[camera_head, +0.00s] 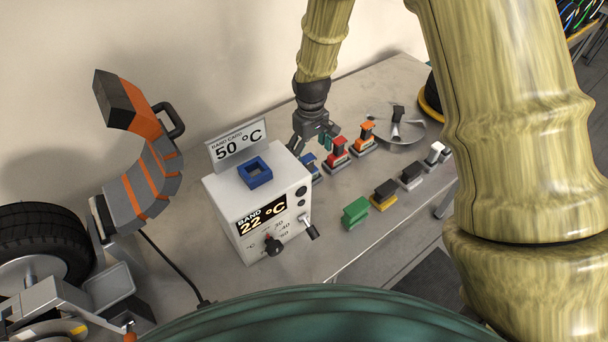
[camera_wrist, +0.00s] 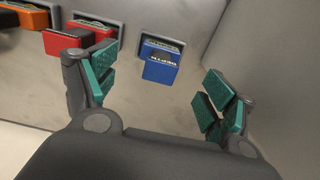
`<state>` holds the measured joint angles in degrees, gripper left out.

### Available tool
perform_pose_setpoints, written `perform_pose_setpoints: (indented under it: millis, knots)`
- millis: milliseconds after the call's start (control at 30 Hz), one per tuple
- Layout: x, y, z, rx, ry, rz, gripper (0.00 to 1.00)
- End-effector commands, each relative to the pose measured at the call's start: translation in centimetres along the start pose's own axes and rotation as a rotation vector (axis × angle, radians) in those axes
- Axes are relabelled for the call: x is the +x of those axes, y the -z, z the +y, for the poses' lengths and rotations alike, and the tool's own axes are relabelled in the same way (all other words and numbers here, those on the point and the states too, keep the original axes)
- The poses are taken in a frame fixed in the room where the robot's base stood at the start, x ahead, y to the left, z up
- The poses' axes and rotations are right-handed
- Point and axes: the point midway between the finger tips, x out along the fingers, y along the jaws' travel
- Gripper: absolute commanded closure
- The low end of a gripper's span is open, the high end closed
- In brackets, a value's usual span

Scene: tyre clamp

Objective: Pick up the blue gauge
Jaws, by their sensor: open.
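The blue gauge (camera_head: 310,165) stands on the grey table just right of the white control box, partly hidden by my gripper and the box. In the wrist view the blue gauge (camera_wrist: 160,62) sits in a light grey holder, ahead of and between my spread fingers. My gripper (camera_head: 318,137) is open and empty above and behind the gauge, and its teal finger pads show in the wrist view (camera_wrist: 160,95). No pad touches the gauge.
A white box (camera_head: 250,205) carries a blue square frame (camera_head: 255,172) and displays. A red gauge (camera_head: 337,152) and an orange gauge (camera_head: 366,137) stand close right. Green (camera_head: 355,212), yellow-black (camera_head: 383,195) and other blocks line the front edge.

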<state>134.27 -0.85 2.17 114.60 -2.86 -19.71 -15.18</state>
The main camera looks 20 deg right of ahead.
Motion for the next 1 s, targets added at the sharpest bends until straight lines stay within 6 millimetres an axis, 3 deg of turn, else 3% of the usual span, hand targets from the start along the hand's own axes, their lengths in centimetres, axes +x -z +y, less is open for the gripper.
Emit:
perform_pose_setpoints:
  millis: [400, 1000]
  knots:
    - [4.0, 0.0, -0.1, 0.0, 0.001, -0.002, 0.16]
    - [7.2, 0.4, -0.2, 0.0, 0.001, -0.002, 0.16]
